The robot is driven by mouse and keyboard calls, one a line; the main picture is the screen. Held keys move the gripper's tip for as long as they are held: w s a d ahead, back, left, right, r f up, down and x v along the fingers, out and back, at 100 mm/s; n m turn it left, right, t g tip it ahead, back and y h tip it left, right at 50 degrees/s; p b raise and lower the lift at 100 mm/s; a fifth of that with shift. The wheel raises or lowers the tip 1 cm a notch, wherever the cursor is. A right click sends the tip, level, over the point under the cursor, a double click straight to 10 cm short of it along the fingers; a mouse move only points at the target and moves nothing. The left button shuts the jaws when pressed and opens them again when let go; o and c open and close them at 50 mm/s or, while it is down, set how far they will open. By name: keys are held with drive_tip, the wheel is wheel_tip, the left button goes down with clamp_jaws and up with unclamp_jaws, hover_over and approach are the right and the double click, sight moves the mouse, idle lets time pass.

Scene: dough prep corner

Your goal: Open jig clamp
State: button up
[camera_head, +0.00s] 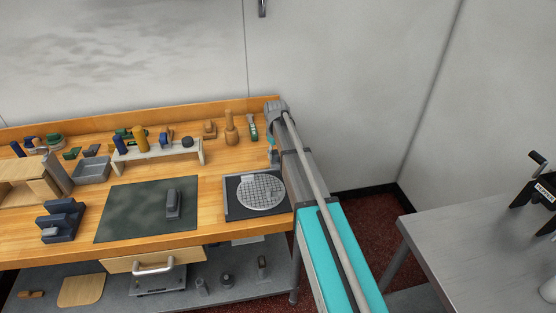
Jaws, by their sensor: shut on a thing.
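A black device (544,191) with a raised lever and a white label stands on the grey table at the right edge. It looks like a clamp, but it is partly cut off, so I cannot tell if it is the jig clamp or how far it is open. A dark blue stepped block (60,221) sits at the left of the wooden bench; I cannot tell if it is part of a jig.
The wooden bench (222,247) carries a dark mat (125,213) with a grey tool (174,204), a round gridded plate (261,192), a grey tray (91,172) and a raised rack (160,155). A drawer handle (153,266) sticks out below. The grey table (455,252) is largely clear.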

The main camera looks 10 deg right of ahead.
drive_tip(key=shift+n, duration=2.2)
drive_tip(key=shift+n, duration=2.6)
